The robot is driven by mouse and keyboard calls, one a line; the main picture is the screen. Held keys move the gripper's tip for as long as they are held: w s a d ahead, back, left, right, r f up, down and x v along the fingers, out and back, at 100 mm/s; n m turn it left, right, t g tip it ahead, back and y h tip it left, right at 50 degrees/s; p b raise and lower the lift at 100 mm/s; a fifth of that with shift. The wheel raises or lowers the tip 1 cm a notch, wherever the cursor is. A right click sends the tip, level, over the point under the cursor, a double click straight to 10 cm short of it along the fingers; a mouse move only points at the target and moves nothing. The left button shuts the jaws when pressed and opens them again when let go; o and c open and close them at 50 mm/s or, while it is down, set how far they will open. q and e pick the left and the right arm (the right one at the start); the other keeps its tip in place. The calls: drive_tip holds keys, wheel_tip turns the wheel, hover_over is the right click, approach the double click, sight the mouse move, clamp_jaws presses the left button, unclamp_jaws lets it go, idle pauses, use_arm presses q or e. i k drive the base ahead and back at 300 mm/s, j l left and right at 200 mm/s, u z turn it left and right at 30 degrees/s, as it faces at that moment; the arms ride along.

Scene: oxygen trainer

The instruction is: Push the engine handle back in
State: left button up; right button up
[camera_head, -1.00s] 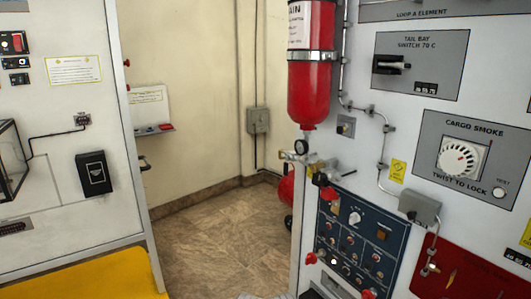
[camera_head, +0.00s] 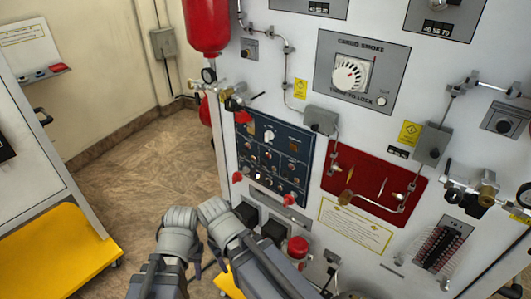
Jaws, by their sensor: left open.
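No part is clearly legible as the engine handle. Low on the white panel, a row holds dark blocks (camera_head: 273,232) and a round red knob (camera_head: 297,247), partly behind my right arm. Two small red levers sit at the lower edge of the blue control panel (camera_head: 272,155). My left gripper (camera_head: 182,238) is at the bottom centre, open, over the floor left of the panel, with nothing seen in it. My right gripper (camera_head: 214,213) is close beside it, in front of the panel's lower left. Its fingers are hidden, and neither gripper visibly touches the panel.
A red plate (camera_head: 375,186) with pipes and valves, a cargo smoke dial (camera_head: 350,75) and a red bottle (camera_head: 206,25) are on the panel. A yellow step (camera_head: 55,255) stands at lower left. The brown floor (camera_head: 140,185) between is clear.

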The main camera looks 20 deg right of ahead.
sight(239, 174)
drive_tip(key=i+j+z, duration=0.1)
drive_tip(key=z, duration=0.3)
drive_tip(key=j+z, duration=0.4)
drive_tip(key=i+j+z, duration=0.25)
drive_tip(key=j, duration=0.5)
drive_tip(key=j+z, duration=0.3)
drive_tip(key=j, duration=0.45)
drive_tip(key=j+z, duration=0.1)
drive_tip(key=j, duration=2.4)
